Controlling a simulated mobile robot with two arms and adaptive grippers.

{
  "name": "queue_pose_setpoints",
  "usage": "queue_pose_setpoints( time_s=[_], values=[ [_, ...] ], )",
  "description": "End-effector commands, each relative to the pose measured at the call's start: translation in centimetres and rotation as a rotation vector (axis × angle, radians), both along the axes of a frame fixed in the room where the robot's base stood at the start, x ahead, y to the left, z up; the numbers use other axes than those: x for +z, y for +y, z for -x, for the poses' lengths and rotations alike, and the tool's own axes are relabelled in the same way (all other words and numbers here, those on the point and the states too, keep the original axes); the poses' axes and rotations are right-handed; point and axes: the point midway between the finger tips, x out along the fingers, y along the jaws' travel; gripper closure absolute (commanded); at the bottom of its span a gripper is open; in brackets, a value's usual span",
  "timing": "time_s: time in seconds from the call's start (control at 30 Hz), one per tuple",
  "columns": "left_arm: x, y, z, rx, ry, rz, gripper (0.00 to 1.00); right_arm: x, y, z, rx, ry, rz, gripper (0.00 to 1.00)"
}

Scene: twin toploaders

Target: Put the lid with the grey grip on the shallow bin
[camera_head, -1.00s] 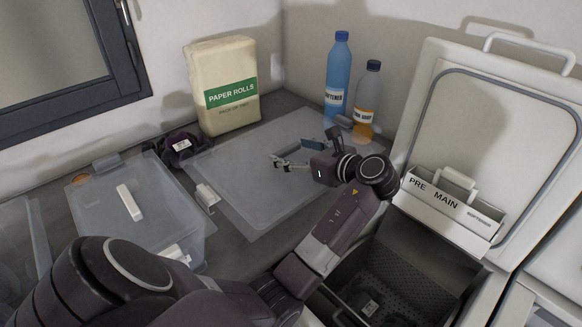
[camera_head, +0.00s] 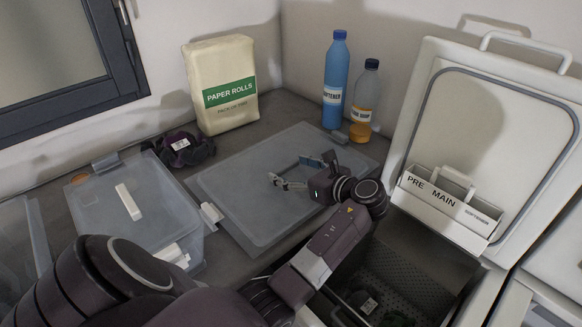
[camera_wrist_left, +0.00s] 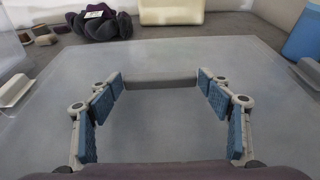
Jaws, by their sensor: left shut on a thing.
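The lid with the grey grip is a large translucent sheet (camera_head: 235,195) at mid-picture in the head view, with a pale clip at its left edge; it also fills the left wrist view (camera_wrist_left: 245,60). Its grey grip (camera_wrist_left: 160,83) is a bar between the fingertips in the wrist view. My left gripper (camera_head: 300,172) is shut on this grip, fingers spread to the bar's length. I cannot tell how high the lid is above the counter. A clear bin with a white-gripped lid (camera_head: 160,225) stands left of it. Which bin is the shallow one is unclear. My right gripper is not in view.
A paper rolls pack (camera_head: 222,90), a dark purple bundle (camera_head: 185,148), a blue bottle (camera_head: 336,80) and an orange soap bottle (camera_head: 364,105) stand behind. Another clear container (camera_head: 30,225) is at the far left. An open toploader (camera_head: 420,265) is at right.

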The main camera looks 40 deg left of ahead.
Motion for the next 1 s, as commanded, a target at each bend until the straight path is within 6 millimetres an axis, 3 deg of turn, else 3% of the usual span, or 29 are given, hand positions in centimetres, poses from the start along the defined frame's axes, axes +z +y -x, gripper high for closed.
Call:
queue_pose_setpoints(
  time_s=[0.27, 0.3, 0.47, 0.8, 0.93, 1.0],
  values=[
    [-1.2, -0.1, 0.1, 0.001, 0.004, 0.010, 0.64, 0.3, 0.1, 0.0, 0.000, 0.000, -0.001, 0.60],
    [-1.4, -0.1, 0.2, 0.000, 0.006, 0.011, 0.27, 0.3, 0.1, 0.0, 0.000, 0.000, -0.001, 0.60],
    [-1.4, -0.1, 0.2, 0.000, 0.008, 0.012, 0.11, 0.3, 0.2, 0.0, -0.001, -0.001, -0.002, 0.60],
    [-1.2, -0.2, 0.1, -0.001, 0.006, 0.012, 0.11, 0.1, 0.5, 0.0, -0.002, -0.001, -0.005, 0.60],
    [-0.2, -0.2, 0.0, -0.002, 0.000, 0.010, 0.11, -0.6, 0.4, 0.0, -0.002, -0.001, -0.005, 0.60],
    [0.3, -1.4, 0.0, -0.005, 0.005, 0.012, 0.11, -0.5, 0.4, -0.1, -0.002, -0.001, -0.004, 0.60]
  ],
)
